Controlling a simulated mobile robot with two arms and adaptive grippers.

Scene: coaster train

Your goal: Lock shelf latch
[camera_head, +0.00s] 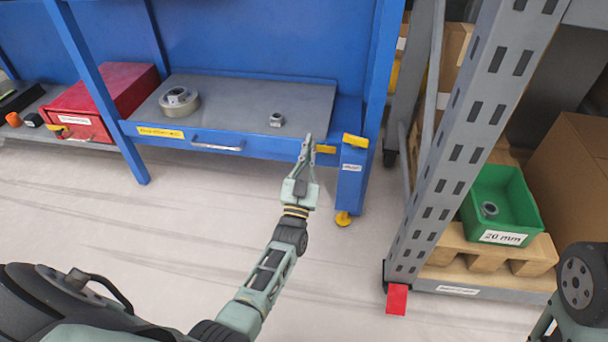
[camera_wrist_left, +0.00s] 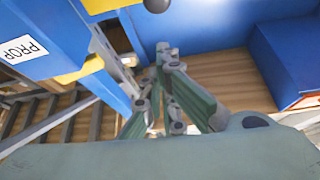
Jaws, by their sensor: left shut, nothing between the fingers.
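A blue shelf (camera_head: 260,140) with a grey top sits in a blue frame. A yellow latch piece (camera_head: 326,149) is on its front edge at the right end, and another yellow piece (camera_head: 355,140) is on the blue post (camera_head: 351,180). Yellow parts also show at the upper left of the left wrist view (camera_wrist_left: 85,69). My left gripper (camera_head: 306,140) is shut and empty, its tips just left of the latch piece on the shelf edge. I cannot tell whether they touch it. The fingers also show in the left wrist view (camera_wrist_left: 166,65). My right gripper is out of view.
A ring-shaped roll (camera_head: 179,101) and a nut (camera_head: 277,120) lie on the shelf. A red box (camera_head: 104,100) is at the left. A grey perforated rack post (camera_head: 465,130) and a green bin (camera_head: 502,205) stand at the right. The floor in front is clear.

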